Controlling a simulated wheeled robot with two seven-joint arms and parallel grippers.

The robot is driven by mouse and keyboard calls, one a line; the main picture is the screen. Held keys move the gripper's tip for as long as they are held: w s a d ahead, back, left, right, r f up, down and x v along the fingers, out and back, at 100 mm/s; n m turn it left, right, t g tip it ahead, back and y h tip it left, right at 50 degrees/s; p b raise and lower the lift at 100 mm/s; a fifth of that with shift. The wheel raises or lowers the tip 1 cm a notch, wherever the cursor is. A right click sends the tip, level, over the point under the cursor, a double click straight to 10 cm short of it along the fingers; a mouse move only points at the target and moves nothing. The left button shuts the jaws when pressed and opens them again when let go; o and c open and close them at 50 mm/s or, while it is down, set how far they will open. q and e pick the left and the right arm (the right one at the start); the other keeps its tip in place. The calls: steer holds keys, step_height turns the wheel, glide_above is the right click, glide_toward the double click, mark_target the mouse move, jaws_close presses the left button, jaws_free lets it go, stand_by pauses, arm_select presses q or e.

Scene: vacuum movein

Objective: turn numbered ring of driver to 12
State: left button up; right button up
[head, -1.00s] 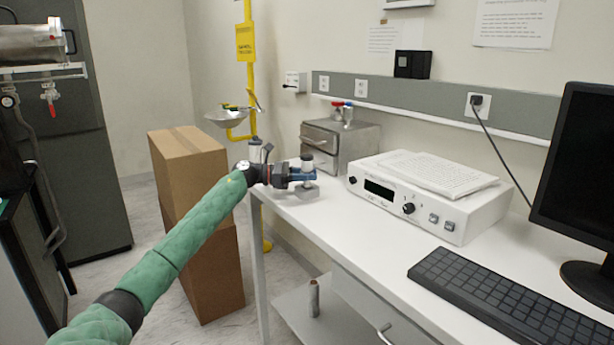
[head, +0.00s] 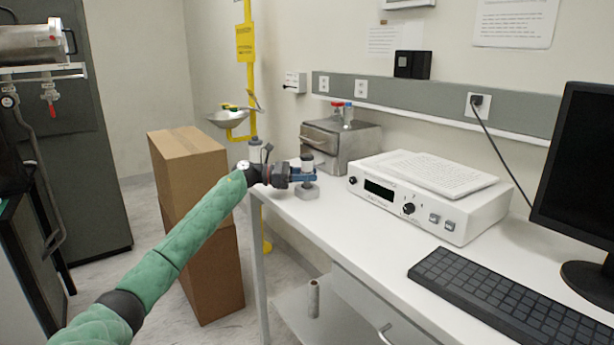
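A small upright device, which I take to be the driver (head: 307,161), has a dark top, a pale upper body and a grey block-like base. It is at the far left end of the white bench. My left gripper (head: 304,174) reaches it from the left, with its blue fingers at the middle of the device, below the dark top. The fingers overlap the device, and I cannot tell whether they are pressed on it. The numbered ring and its digits are too small to read. My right gripper is not in view.
A grey metal box (head: 348,147) stands behind the device. A white instrument (head: 445,212) with papers on top, a keyboard (head: 510,300) and a monitor (head: 590,170) occupy the white bench (head: 345,235). Cardboard boxes (head: 197,180) stand on the floor behind my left arm.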

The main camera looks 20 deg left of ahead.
arm_select(q)
steer(key=shift+o, duration=1)
steer(key=shift+a, duration=0.1)
steer(key=shift+b+v, duration=0.6)
steer(key=shift+v, duration=3.2)
